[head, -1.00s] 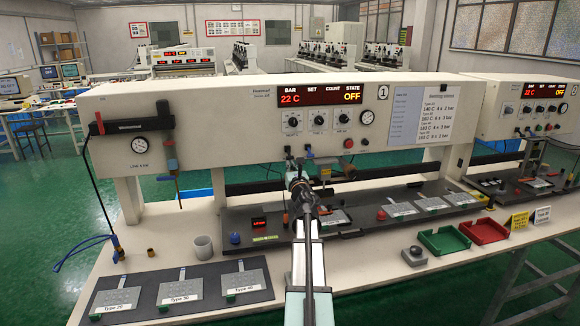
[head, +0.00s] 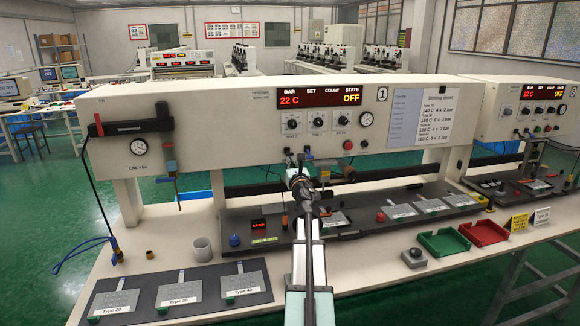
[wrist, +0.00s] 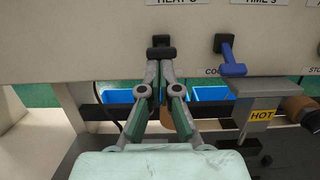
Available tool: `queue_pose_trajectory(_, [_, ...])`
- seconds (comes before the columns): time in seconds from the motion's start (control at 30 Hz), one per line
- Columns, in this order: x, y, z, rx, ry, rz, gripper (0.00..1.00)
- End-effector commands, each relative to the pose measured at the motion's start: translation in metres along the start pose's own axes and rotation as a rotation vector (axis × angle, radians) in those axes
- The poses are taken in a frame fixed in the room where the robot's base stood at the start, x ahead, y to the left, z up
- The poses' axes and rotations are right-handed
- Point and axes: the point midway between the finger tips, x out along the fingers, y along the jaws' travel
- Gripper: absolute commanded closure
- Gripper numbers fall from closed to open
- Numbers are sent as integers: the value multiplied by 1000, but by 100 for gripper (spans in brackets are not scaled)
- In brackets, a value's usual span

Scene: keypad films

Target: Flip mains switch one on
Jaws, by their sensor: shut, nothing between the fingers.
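A black switch (wrist: 160,45) sits on the lower edge of the beige press front, under the "HEAT" label, in the wrist view. I take it for mains switch one, but no label for it is readable. It also shows small in the head view (head: 287,151). The display (head: 319,97) of press 1 reads 22 C, with state OFF. My gripper (wrist: 160,67) is shut and empty, its fingertips just below the black switch; I cannot tell whether they touch it. In the head view my gripper (head: 292,166) is partly hidden by my own arm.
A blue lever (wrist: 230,60) hangs right of the black switch, above a bracket with a yellow HOT label (wrist: 261,116). Knobs (head: 292,121) sit above on the panel. A grey cup (head: 202,248) and green (head: 444,243) and red trays (head: 484,233) stand on the bench.

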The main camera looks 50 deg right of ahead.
Motion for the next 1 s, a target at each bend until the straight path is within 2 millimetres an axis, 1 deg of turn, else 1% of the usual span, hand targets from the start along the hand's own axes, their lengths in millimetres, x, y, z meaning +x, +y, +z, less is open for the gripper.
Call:
queue_pose_trajectory(0.03, [0, 0, 5, -1, -1, 0, 100])
queue_pose_trajectory(0.17, [0, 0, 13, -1, -1, 0, 100])
queue_pose_trajectory(0.47, [-1, 0, 11, 0, 0, 0, 100])
queue_pose_trajectory(0.67, [-8, 2, -2, 0, 0, 3, 100])
queue_pose_trajectory(0.87, [-22, 7, -28, 2, 0, 8, 100])
queue_pose_trajectory(0.9, [-26, 8, -26, 1, -1, 9, 100])
queue_pose_trajectory(0.93, [-31, 8, -10, -1, -2, 8, 100])
queue_pose_trajectory(1.0, [-42, 7, 4, 0, -3, 7, 100])
